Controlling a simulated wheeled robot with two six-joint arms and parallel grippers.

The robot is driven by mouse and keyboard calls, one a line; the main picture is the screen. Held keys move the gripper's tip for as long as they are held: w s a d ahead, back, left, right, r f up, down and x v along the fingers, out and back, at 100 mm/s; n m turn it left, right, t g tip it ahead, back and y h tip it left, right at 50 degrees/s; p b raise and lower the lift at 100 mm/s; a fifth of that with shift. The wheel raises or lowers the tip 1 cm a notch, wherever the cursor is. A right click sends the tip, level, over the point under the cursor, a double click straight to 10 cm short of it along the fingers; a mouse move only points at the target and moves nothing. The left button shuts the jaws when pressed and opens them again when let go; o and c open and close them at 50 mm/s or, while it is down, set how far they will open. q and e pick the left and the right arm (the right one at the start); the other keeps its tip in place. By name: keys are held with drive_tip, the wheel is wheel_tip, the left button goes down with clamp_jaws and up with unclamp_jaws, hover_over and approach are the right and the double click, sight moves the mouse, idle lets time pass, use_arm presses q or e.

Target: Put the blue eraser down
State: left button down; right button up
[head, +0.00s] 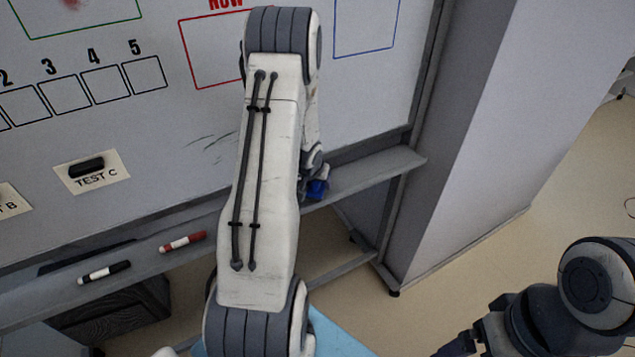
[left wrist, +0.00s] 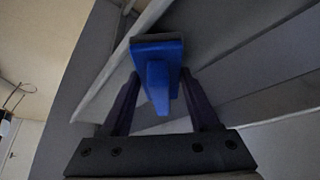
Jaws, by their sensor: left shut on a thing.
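The blue eraser (head: 317,188) shows in the head view just right of my left forearm, close to the right part of the whiteboard's tray (head: 378,168). My arm hides part of it. In the left wrist view the blue eraser (left wrist: 157,82) sits between the two dark fingers of my left gripper (left wrist: 158,92), which is shut on it. In the head view the left gripper (head: 313,172) is mostly hidden behind the forearm. I cannot tell whether the eraser touches the tray. My right arm is at the lower right; its gripper's jaws cannot be made out.
A red marker (head: 182,242) and a black marker (head: 104,272) lie on the tray's left part. A black object (head: 86,168) is on the TEST C card (head: 98,178) on the whiteboard (head: 190,120). A grey panel (head: 470,150) stands to the right.

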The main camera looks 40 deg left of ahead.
use_arm(q)
drive_tip(key=shift+f, duration=0.25)
drive_tip(key=shift+c, duration=0.7)
unclamp_jaws()
drive_tip(key=shift+r+p, duration=0.35)
drive_tip(key=shift+r, duration=0.2)
drive_tip(key=p+v, duration=0.4)
drive_tip(key=v, duration=0.8)
drive_tip(key=shift+d, duration=0.1)
